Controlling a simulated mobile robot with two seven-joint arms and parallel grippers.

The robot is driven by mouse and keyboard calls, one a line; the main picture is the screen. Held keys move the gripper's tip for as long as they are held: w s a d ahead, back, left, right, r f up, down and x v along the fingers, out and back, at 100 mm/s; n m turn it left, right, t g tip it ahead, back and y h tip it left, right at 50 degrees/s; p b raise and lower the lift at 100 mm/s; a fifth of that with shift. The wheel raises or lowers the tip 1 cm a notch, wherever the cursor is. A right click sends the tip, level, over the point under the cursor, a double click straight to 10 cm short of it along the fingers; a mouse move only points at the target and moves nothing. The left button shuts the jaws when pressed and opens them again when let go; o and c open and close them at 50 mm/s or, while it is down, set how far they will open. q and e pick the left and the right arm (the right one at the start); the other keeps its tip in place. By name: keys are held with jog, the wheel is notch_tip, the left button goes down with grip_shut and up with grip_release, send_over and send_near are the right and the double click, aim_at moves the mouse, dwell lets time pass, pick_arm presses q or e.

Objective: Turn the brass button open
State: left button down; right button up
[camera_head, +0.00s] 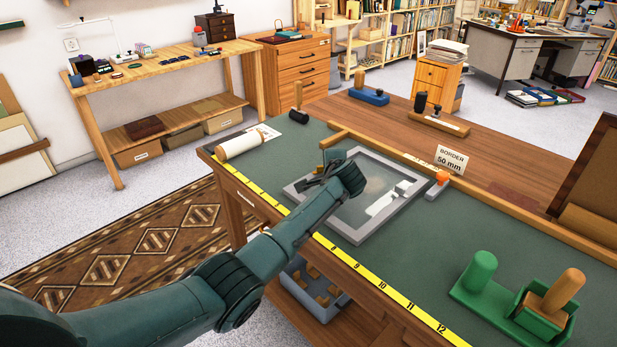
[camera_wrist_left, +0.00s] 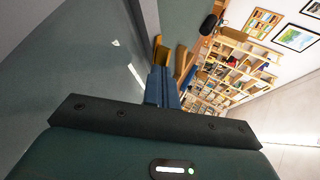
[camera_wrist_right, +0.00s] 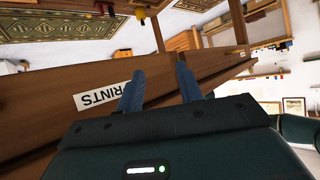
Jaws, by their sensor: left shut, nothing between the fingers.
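A grey framed print (camera_head: 362,196) with a glossy pane lies on the green mat of the workbench. My left gripper (camera_head: 322,172) is over the frame's far left part. In the left wrist view its blue fingers (camera_wrist_left: 160,82) are together with nothing between them. A yellow-brown piece (camera_wrist_left: 161,52) shows just beyond the fingertips; I cannot tell whether it is the brass button or wood, or whether they touch. No brass button stands out in the head view. My right gripper (camera_wrist_right: 158,88) is open and empty, fingers apart, near a brown wooden panel; it is outside the head view.
A wooden rail (camera_head: 400,157) runs behind the frame, with an orange-topped block (camera_head: 439,182) at its right corner. A white roll (camera_head: 241,145) lies left. Green holders (camera_head: 478,270) stand right. A "PRINTS" label (camera_wrist_right: 103,96) shows on the panel near my right gripper.

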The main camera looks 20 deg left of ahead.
pick_arm(q)
jog(key=shift+w+f, duration=0.1)
jog(key=shift+w, duration=0.25)
jog(key=shift+a, duration=0.1)
jog(key=shift+a+p, duration=0.45)
jog(key=shift+a, duration=0.3)
